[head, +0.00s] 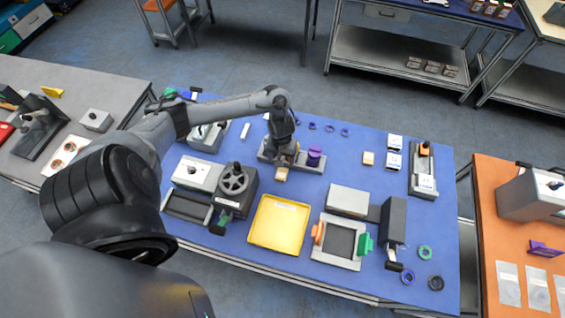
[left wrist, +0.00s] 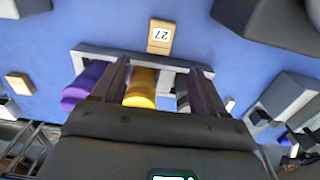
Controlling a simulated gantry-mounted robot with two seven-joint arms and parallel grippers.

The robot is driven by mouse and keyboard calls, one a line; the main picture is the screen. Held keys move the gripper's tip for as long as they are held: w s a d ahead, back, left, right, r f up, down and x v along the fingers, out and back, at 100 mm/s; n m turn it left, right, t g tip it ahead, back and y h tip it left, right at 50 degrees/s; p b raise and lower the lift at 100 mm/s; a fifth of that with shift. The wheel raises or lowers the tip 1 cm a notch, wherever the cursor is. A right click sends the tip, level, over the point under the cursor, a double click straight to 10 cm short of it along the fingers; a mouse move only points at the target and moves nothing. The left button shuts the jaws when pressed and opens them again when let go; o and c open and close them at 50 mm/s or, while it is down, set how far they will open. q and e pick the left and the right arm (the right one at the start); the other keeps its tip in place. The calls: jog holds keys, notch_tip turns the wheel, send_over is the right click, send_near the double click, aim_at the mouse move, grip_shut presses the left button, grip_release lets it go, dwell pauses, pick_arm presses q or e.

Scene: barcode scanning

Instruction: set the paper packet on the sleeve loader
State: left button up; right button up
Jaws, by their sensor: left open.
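My left gripper (head: 284,152) is over a grey rack (head: 312,168) on the blue table. In the left wrist view its two fingers (left wrist: 160,90) are apart, with a yellow cylinder (left wrist: 141,88) showing between them; I cannot tell whether they touch it. A purple cylinder (head: 314,156) stands on the rack beside the gripper. A small tan block (head: 282,174) lies just in front of the rack; its label reads 27 in the left wrist view (left wrist: 160,36). I cannot tell which item is the paper packet or which fixture is the sleeve loader. My right gripper is not in view.
A yellow tray (head: 278,226) lies front centre. A grey frame with orange and green grips (head: 341,243) stands to its right. A handwheel device (head: 235,185) is to its left. Flat white packets (head: 508,285) lie on the orange table. Blue rings lie behind the rack.

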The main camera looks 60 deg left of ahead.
pick_arm(q)
jog(key=w+d+f+m+t, duration=0.1)
jog(key=d+m+t, duration=0.15)
jog(key=d, duration=0.45)
jog(key=w+d+f+m+t, duration=0.1)
jog(key=d+m, duration=0.3)
jog(key=d, duration=0.4)
jog(key=s+d+r+m+t, duration=0.2)
jog(key=s+d+r+m, duration=0.1)
jog(key=d+r, duration=0.4)
jog(key=d, duration=0.3)
jog(key=shift+s+m, duration=0.2)
jog(key=shift+m, duration=0.15)
jog(key=shift+o, duration=0.4)
jog(key=s+r+m+g, duration=0.1)
jog(key=s+r+g, duration=0.1)
jog(key=s+r, duration=0.4)
jog(key=shift+s+a, duration=0.2)
jog(key=shift+s, duration=0.9)
jog(key=shift+w, duration=0.1)
